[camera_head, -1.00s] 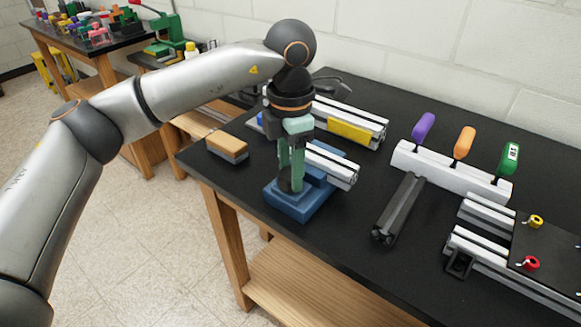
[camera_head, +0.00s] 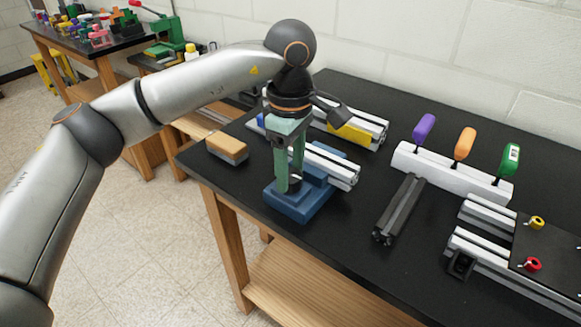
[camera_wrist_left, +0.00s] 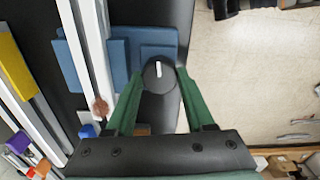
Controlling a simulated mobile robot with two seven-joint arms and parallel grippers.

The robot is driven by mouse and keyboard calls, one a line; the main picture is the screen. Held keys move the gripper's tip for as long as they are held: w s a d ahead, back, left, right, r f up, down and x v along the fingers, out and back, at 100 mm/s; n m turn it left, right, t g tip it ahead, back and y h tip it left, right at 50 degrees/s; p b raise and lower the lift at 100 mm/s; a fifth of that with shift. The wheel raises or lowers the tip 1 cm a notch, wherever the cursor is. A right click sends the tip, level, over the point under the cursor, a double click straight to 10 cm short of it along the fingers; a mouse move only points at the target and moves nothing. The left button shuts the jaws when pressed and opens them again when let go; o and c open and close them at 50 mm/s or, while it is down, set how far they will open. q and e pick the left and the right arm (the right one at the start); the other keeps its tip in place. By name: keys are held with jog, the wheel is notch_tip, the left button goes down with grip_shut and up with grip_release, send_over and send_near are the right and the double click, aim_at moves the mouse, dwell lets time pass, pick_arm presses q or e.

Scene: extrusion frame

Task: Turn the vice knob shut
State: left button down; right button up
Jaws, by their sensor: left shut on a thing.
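The blue vice (camera_head: 299,205) stands near the front left corner of the black table and holds a silver extrusion bar (camera_head: 335,166). In the left wrist view the blue vice (camera_wrist_left: 115,58) lies beyond the round dark knob (camera_wrist_left: 158,77), which bears a white mark. My left gripper (camera_head: 287,187) points straight down at the vice's front left side. In the head view the fingers mostly hide the knob. My right gripper is not in view.
A wood-topped brush or block (camera_head: 227,148) lies left of the vice. More extrusions with a yellow piece (camera_head: 346,134) lie behind. A dark bar (camera_head: 399,209) and a white rack (camera_head: 452,173) of coloured-handled tools stand right. The table's front edge is close to the vice.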

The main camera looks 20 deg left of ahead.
aim_at(291, 174)
pick_arm(q)
jog(key=m, duration=0.4)
jog(key=shift+r+m, duration=0.1)
jog(key=shift+m, duration=0.2)
dwell(0.3)
jog(key=shift+c, duration=1.3)
grip_release()
notch_tip(291, 174, up, 12)
jog(key=p, duration=0.1)
jog(key=shift+r, duration=0.25)
